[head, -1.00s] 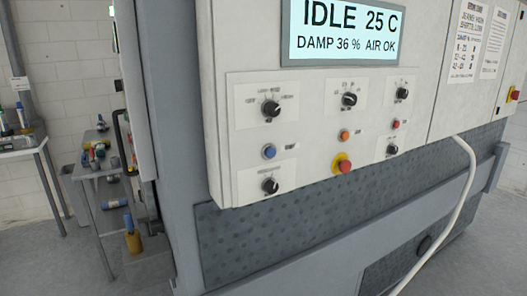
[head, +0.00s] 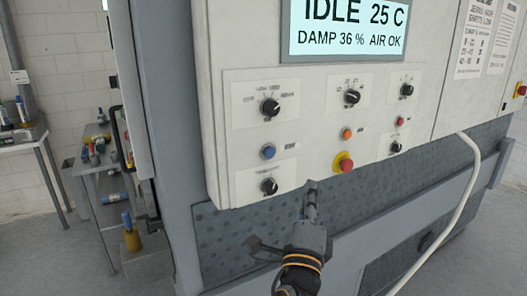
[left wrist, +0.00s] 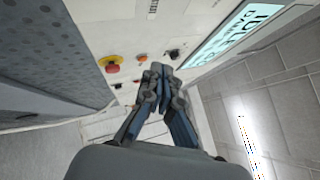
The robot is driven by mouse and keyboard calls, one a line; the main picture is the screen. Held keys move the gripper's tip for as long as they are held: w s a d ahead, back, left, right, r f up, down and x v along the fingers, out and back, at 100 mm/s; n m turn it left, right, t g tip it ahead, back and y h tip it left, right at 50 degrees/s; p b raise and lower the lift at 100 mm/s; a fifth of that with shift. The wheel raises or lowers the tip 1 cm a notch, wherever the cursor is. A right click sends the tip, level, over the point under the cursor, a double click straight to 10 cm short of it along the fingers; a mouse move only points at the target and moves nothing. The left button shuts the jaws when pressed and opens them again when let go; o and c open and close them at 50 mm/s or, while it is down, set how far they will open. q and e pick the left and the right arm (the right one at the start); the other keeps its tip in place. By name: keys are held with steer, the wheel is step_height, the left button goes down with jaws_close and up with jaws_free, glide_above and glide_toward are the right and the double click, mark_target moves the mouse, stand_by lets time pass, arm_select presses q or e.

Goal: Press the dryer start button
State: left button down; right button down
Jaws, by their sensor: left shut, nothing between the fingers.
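The pale control panel carries a blue button (head: 268,152), an orange button (head: 346,133), a small red button (head: 400,120) and a red mushroom button on a yellow base (head: 343,162). Their labels are too small to read, so I cannot tell which is the dryer start button. My left gripper (head: 312,188) is shut and empty at the panel's lower edge, below and left of the mushroom button. In the left wrist view its closed fingertips (left wrist: 160,70) point towards the panel, with the mushroom button (left wrist: 110,64) and orange button (left wrist: 142,58) beyond. My right gripper is not in view.
Several black knobs (head: 270,107) sit around the buttons. The display (head: 345,28) reads IDLE, 25 C, DAMP 36 %, AIR OK. A white hose (head: 462,190) hangs at the right. Tables with bottles stand at the left (head: 92,165).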

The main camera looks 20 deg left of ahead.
mark_target(269, 153)
arm_select(q)
steer(key=shift+t+y, duration=0.3)
steer(key=shift+y, duration=0.4)
steer(key=r, duration=0.1)
steer(key=s+r, duration=0.1)
steer(key=a+r, duration=0.1)
steer(key=shift+s+a+r, duration=0.1)
steer(key=shift+s+r, duration=0.2)
steer(key=shift+s, duration=0.05)
steer(key=shift+a, duration=0.1)
steer(key=shift+w+a+p, duration=0.1)
steer(key=shift+w+a, duration=0.8)
steer(key=shift+a, duration=0.25)
steer(key=shift+w+a+p, duration=0.15)
steer(key=shift+w+a, duration=0.75)
steer(key=shift+a, duration=0.2)
steer(key=shift+w+a+p, duration=0.1)
steer(key=shift+w+a, duration=0.8)
steer(key=shift+a, duration=0.25)
steer(key=shift+a, duration=0.1)
steer(key=shift+w+a, duration=0.25)
steer(key=shift+w+a, duration=0.3)
steer(key=shift+a, duration=0.1)
steer(key=shift+s+d, duration=0.6)
steer(key=shift+d, duration=0.15)
